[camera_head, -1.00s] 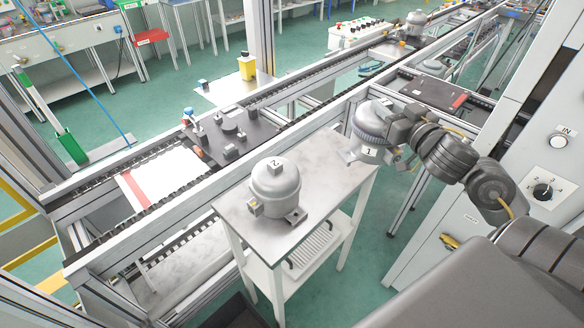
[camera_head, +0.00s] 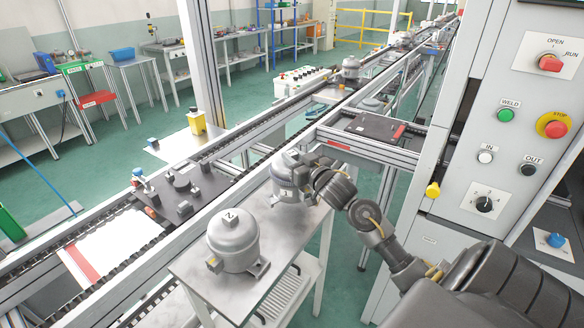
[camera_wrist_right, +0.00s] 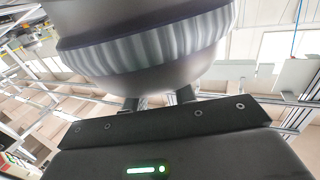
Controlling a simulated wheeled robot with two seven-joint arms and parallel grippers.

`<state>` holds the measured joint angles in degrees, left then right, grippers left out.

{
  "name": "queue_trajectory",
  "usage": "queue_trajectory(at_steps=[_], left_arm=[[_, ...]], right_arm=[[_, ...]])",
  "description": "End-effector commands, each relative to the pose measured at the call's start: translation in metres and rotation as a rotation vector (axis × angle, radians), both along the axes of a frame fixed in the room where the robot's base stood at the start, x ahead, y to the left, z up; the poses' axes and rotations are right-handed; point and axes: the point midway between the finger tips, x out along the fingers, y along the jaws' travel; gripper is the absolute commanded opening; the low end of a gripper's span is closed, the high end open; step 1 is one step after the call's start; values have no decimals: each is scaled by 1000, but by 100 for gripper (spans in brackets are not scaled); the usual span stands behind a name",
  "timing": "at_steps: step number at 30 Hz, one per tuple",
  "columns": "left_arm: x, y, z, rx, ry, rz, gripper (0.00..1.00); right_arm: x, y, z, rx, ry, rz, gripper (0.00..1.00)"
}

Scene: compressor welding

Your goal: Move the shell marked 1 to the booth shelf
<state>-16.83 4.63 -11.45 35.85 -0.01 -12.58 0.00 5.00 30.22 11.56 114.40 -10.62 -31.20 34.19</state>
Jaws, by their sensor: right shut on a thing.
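The shell marked 1 (camera_head: 285,172) is a grey metal compressor shell with a white label, at the far end of the small metal-topped table (camera_head: 190,278). My right gripper (camera_head: 308,184) is shut on it from its right side. I cannot tell if it clears the tabletop. In the right wrist view the shell (camera_wrist_right: 145,45) fills the top, close above the gripper (camera_wrist_right: 160,103), with a ribbed band around it. The shell marked 2 (camera_head: 232,243) stands upright on the near part of the table. The left gripper is not in view. No booth shelf can be made out for certain.
A grey cabinet panel with buttons, a knob (camera_head: 484,204) and a red stop button (camera_head: 555,125) stands at the right. A conveyor rail (camera_head: 215,190) runs behind the table. A dark plate (camera_head: 362,126) lies on a side track beyond the shell.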

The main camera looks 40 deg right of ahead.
Motion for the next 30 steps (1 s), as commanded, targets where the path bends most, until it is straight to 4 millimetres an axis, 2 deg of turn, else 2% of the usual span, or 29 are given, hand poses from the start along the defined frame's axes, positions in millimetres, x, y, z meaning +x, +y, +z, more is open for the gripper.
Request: queue_trajectory(at_steps=[7,16,27,28,30], left_arm=[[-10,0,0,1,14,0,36],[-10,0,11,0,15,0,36],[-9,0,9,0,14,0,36],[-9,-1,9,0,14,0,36],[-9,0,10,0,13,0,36]], right_arm=[[4,-1,-4,1,-5,-2,0],[7,0,-36,1,-3,-3,0],[7,0,-40,0,-5,-2,0],[7,0,-42,0,-1,-2,30],[7,0,-42,0,-1,-2,39]])
